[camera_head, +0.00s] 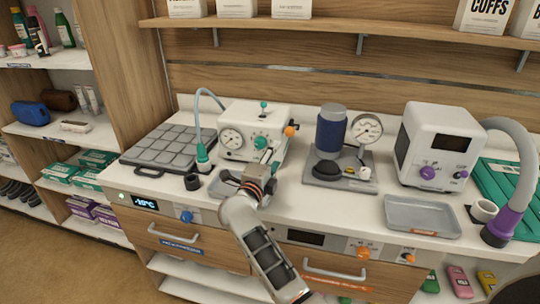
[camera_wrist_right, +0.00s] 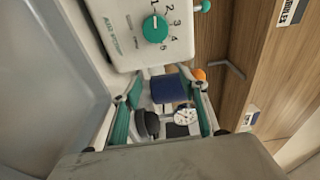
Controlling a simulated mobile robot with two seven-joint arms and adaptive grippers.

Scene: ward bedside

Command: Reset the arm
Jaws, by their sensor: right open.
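My right arm comes in from the bottom of the head view. Its gripper (camera_head: 260,180) is over the counter, in front of a white device with a round gauge and a green knob (camera_head: 254,132). In the right wrist view the gripper (camera_wrist_right: 165,92) has its two green-padded fingers apart, with nothing held between them. The white device's dial (camera_wrist_right: 155,29) shows beyond the fingertips. A dark blue cylinder (camera_wrist_right: 168,88) and a gauge (camera_wrist_right: 186,115) appear in the background between the fingers. My left gripper is not in view.
A small metal tray (camera_head: 222,187) lies beside the gripper. Right of it stand a blue cylinder with a gauge (camera_head: 331,130), a grey tray (camera_head: 422,216) and a white machine with a hose (camera_head: 437,145). A dark gridded pad (camera_head: 165,148) lies left. A shelf (camera_head: 350,29) overhangs the back.

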